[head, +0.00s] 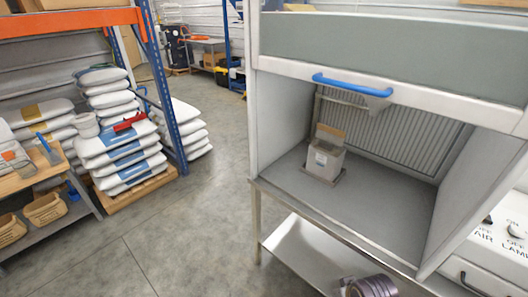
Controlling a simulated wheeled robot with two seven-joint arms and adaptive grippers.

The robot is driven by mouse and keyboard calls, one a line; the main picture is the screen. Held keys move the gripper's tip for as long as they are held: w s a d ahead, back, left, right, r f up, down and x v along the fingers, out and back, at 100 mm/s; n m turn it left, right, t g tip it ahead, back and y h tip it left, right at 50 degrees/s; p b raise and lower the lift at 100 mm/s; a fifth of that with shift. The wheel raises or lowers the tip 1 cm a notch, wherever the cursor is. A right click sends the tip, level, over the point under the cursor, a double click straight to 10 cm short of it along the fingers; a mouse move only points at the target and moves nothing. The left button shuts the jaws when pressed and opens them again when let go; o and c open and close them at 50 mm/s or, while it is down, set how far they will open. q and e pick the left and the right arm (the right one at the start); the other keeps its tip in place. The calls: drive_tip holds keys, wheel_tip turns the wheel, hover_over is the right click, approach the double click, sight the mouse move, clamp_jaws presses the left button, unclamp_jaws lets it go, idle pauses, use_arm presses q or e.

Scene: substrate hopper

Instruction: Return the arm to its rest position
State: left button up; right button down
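Neither of my grippers shows in the head view, so I cannot see whether they are open or what they hold. Only a rounded grey-purple part of my arm shows at the bottom edge, right of centre, in front of the cabinet's lower shelf (300,248). A small grey box-shaped hopper (322,163) stands upright on the floor of the open cabinet (370,205). A tan flap or board (331,134) stands up at its top. No gripper is touching the hopper.
The cabinet's sash with its blue handle (352,85) is raised. A switch panel (508,228) is at the right. Stacked sacks (122,150) sit by an orange-blue rack (165,90). A wooden bench (25,178) with bins is at far left. The concrete floor (190,225) between is clear.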

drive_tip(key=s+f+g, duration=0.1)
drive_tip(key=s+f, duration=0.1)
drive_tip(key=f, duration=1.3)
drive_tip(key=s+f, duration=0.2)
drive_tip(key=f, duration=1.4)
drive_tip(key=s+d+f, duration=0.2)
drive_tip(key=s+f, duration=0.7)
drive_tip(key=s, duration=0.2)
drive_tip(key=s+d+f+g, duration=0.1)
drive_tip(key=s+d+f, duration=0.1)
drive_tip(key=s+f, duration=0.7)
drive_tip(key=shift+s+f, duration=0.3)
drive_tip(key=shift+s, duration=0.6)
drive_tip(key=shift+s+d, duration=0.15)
